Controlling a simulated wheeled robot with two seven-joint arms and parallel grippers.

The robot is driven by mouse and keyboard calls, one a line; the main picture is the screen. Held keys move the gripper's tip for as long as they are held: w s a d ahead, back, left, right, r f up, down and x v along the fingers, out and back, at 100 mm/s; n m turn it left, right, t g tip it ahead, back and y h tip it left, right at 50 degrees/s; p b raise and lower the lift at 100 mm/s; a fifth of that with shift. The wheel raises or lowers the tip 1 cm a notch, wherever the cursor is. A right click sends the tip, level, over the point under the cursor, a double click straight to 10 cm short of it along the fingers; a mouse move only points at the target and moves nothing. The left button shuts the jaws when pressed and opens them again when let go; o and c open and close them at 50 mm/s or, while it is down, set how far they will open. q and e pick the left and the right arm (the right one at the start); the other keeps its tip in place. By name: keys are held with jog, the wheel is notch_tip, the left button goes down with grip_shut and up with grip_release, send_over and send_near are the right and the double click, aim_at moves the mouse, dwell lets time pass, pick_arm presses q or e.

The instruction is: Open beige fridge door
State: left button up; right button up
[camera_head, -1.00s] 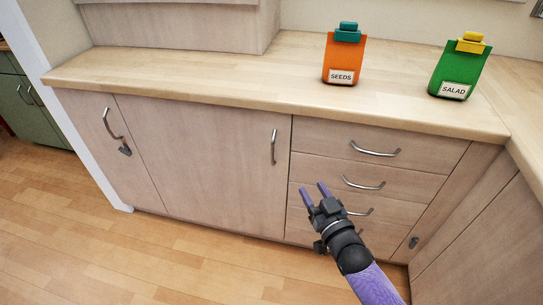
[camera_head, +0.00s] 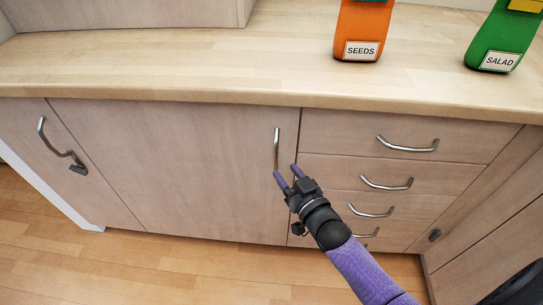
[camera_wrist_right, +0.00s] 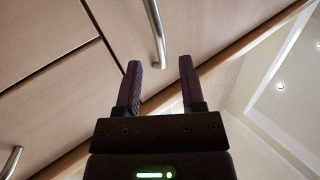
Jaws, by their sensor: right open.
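The beige door (camera_head: 190,160) is a wide, shut wood-grain panel under the counter, left of the drawers. I take it to be the fridge door. Its upright metal handle (camera_head: 276,148) is near its right edge. My right gripper (camera_head: 287,174), with purple fingers, is open and empty in front of the door, by the handle's lower end. In the right wrist view, the handle (camera_wrist_right: 155,30) lies just beyond the gap between the open fingertips (camera_wrist_right: 160,67), and I see no contact. My left gripper is not in view.
Drawers (camera_head: 395,170) with metal handles are right of the door. A narrow cabinet front (camera_head: 85,170) with a handle is on the left. The countertop (camera_head: 200,75) overhangs above, holding an orange seeds container (camera_head: 362,25) and a green salad container (camera_head: 503,38). The wood floor is clear.

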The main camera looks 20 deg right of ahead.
aim_at(277, 161)
jog(key=w+b, duration=0.1)
jog(key=w, duration=0.4)
jog(key=shift+a+f+b, duration=0.15)
jog(key=shift+f+b, duration=0.05)
jog(key=shift+b, duration=0.2)
jog(key=shift+w+r, duration=0.1)
jog(key=shift+w, duration=0.25)
jog(key=shift+c, duration=0.4)
grip_shut()
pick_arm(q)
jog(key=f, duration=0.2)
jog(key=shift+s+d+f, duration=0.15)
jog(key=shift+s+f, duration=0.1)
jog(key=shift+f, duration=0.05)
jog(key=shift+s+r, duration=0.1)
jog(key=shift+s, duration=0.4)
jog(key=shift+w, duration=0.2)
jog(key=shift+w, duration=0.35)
